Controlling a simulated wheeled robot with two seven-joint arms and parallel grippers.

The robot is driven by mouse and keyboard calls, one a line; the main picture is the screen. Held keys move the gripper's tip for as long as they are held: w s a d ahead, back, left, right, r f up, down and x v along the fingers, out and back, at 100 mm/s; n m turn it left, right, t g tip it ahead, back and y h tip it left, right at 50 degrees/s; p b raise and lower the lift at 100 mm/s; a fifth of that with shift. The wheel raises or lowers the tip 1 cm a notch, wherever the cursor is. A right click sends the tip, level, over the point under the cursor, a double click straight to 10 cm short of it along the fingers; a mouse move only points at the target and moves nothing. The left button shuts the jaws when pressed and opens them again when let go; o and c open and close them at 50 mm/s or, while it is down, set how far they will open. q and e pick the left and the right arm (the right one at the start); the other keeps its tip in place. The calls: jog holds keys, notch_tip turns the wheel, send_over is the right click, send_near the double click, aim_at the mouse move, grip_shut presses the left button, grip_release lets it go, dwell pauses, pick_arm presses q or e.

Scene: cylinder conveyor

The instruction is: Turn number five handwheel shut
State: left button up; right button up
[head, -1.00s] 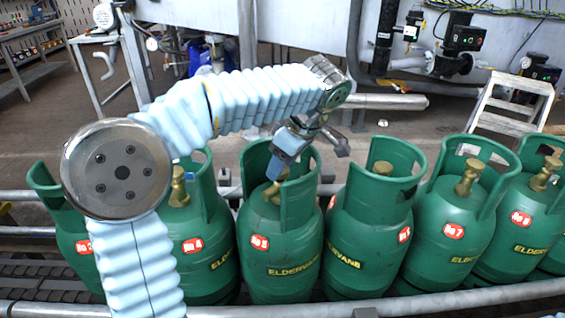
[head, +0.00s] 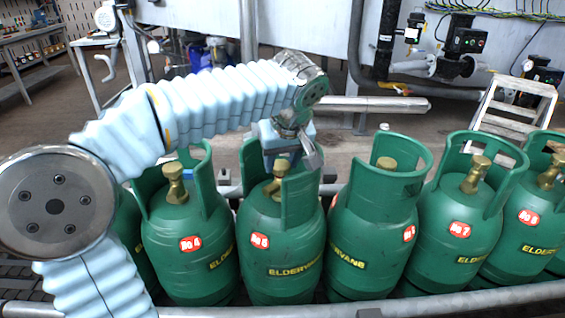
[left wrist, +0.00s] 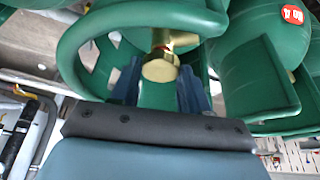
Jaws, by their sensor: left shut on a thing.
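The number five cylinder (head: 283,235) is green, stands upright and bears a red label. Its brass handwheel (head: 280,170) sits inside the green collar, partly behind my gripper. My left gripper (head: 279,160) comes down from above into the collar. In the left wrist view, the blue fingers (left wrist: 160,85) stand on either side of the brass handwheel (left wrist: 160,69), shut on it. The exact contact is hard to see. A green surface shows between the fingers. My right gripper is not in view.
The number four cylinder (head: 192,255) stands close on the left. Another green cylinder (head: 375,225) stands on the right, with the number seven cylinder (head: 459,225) beyond. A metal rail (head: 420,302) runs along the front. A white step stool (head: 515,112) stands behind.

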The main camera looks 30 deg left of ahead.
pick_arm(q)
jog(key=m, duration=0.2)
jog(key=m+t+h, duration=0.1)
jog(key=m, duration=0.1)
jog(key=shift+s+a+m+h, duration=0.1)
jog(key=shift+a+m+h, duration=0.05)
jog(key=shift+m+h, duration=0.15)
jog(key=shift+a+m+h, duration=0.1)
jog(key=shift+m+h, duration=0.4)
jog(key=shift+m, duration=0.75)
jog(key=shift+a+m+h, duration=0.1)
jog(key=shift+m+h, duration=0.4)
jog(key=shift+m, duration=0.75)
jog(key=o, duration=1.1)
jog(key=shift+c, duration=0.2)
jog(key=shift+r, duration=0.1)
jog(key=p+v, duration=0.2)
jog(key=v, duration=1.1)
jog(key=shift+s+r, duration=0.25)
jog(key=shift+s, duration=0.05)
